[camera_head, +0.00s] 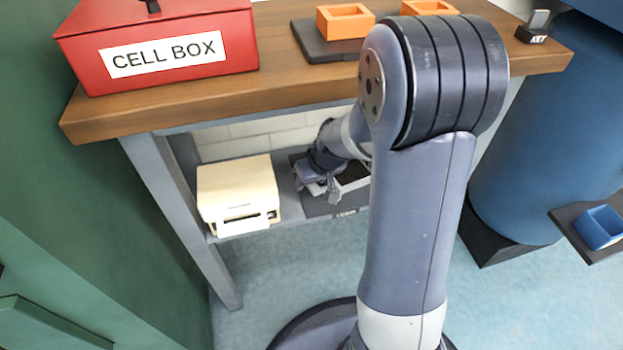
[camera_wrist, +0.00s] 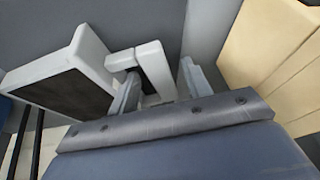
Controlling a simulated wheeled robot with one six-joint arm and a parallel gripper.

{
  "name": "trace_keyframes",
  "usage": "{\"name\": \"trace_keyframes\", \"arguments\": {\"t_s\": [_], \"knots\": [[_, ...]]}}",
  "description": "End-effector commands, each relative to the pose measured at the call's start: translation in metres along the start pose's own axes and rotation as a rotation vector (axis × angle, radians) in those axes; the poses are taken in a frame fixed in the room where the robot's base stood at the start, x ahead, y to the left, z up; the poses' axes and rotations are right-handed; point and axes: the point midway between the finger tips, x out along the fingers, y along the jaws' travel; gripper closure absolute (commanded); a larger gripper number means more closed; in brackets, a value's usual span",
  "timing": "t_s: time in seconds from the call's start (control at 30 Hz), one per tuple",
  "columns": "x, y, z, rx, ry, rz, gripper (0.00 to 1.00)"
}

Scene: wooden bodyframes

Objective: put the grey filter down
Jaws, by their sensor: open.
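The grey filter is a light grey frame around a dark panel, with a block-like handle on one side. In the wrist view the filter (camera_wrist: 92,50) lies at the left and its handle reaches between my fingers. My gripper (camera_wrist: 158,86) is open, with a finger on either side of the handle; whether either touches it I cannot tell. In the head view my gripper (camera_head: 318,188) is low over the lower shelf, and the filter (camera_head: 356,176) shows partly on a dark mat (camera_head: 322,208) there. My own arm hides the rest.
A cream box-shaped device (camera_head: 238,192) stands left of the mat on the lower shelf (camera_head: 262,222). The wooden tabletop (camera_head: 290,90) overhangs it, bearing a red cell box (camera_head: 155,45) and orange holders (camera_head: 345,21). A table leg (camera_head: 185,205) bounds the left. A blue cylinder (camera_head: 545,150) stands right.

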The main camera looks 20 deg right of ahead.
Motion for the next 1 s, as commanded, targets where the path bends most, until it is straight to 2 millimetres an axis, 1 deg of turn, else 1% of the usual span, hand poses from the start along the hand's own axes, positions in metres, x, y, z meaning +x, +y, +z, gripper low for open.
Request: {"name": "trace_keyframes", "arguments": {"t_s": [0.17,0.27,0.37,0.5,0.57,0.8,0.9,1.0], "knots": [[-0.001,0.0,0.0,0.0,0.001,0.0,0.53],[-0.009,0.0,-0.001,0.0,0.002,0.001,0.53],[-0.026,0.0,-0.002,0.001,0.003,0.001,0.53],[-0.059,0.0,-0.003,0.001,0.004,0.002,0.53],[-0.059,0.004,0.016,0.006,-0.001,0.001,0.53],[-0.08,0.015,0.069,0.006,0.001,0.003,0.53],[-0.087,0.018,0.086,0.005,0.002,0.003,0.53],[-0.092,0.02,0.097,0.004,0.001,0.001,0.53]]}}
